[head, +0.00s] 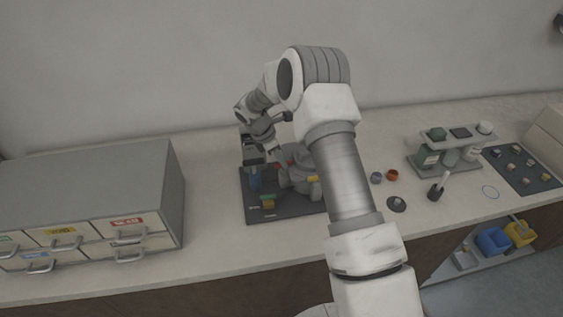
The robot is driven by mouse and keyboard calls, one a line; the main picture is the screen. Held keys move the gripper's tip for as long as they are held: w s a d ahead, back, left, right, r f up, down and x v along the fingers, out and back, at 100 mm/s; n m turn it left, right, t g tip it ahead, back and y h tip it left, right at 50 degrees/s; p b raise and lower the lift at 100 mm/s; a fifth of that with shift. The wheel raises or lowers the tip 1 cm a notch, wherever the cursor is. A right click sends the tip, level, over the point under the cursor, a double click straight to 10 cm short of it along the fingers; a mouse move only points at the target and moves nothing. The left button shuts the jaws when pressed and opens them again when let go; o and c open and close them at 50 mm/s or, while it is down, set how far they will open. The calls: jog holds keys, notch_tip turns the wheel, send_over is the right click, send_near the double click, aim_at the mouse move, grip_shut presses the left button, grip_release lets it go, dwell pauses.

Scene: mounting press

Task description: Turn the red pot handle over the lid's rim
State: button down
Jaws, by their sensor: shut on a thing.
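The mounting press (302,178) is a grey rounded pot with a lid, standing on a dark base plate (290,208) at the middle of the counter. A small red part, the red pot handle (290,162), shows at the pot's upper left. My gripper (277,155) reaches down from the upper left to this red part and is shut on it. The fingers are small and partly hidden, so the exact grip cannot be made out. My arm hides the right side of the pot, and the lid's rim is not clear.
A grey drawer cabinet (95,180) stands at left. Small cups (392,174), a bottle rack (452,162) and a dark sample mat (520,166) lie at right. The counter left of the plate is clear.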

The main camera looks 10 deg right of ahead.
jog(key=c, duration=0.9)
grip_release()
jog(key=b+v, duration=0.1)
jog(key=v, duration=1.6)
jog(key=shift+r+b, duration=0.25)
jog(key=shift+b, duration=0.05)
